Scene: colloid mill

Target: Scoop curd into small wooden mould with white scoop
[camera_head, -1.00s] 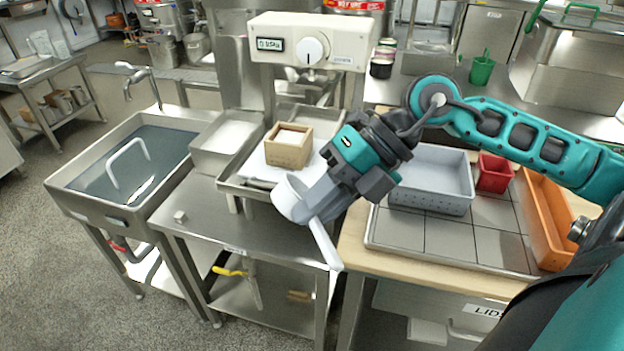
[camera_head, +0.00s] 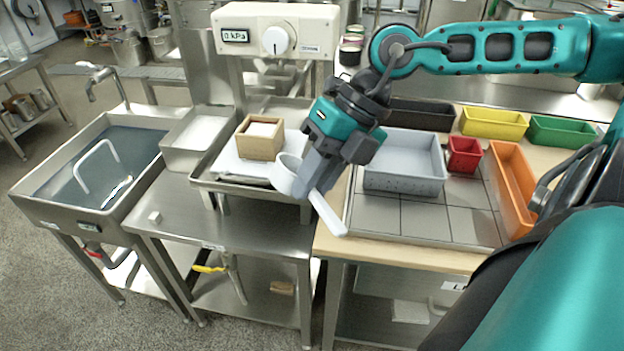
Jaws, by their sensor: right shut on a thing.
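The small wooden mould (camera_head: 260,145) stands upright on a white sheet in a steel tray (camera_head: 235,185), with white material showing inside its top. My right gripper (camera_head: 312,190) is shut on the white scoop (camera_head: 287,174). The scoop's round cup is at the gripper's left, just right of and nearer than the mould, and its handle points down to the right. I cannot see into the cup. A steel pan (camera_head: 198,140) with white contents, possibly the curd, stands left of the mould. My left gripper is not in view.
A steel sink (camera_head: 60,205) with water and a white hoop is at the left. A white press head (camera_head: 280,32) is above and behind the mould. Grey (camera_head: 405,175), red (camera_head: 464,155) and orange (camera_head: 513,190) bins stand at the right. The front of the steel table is mostly clear.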

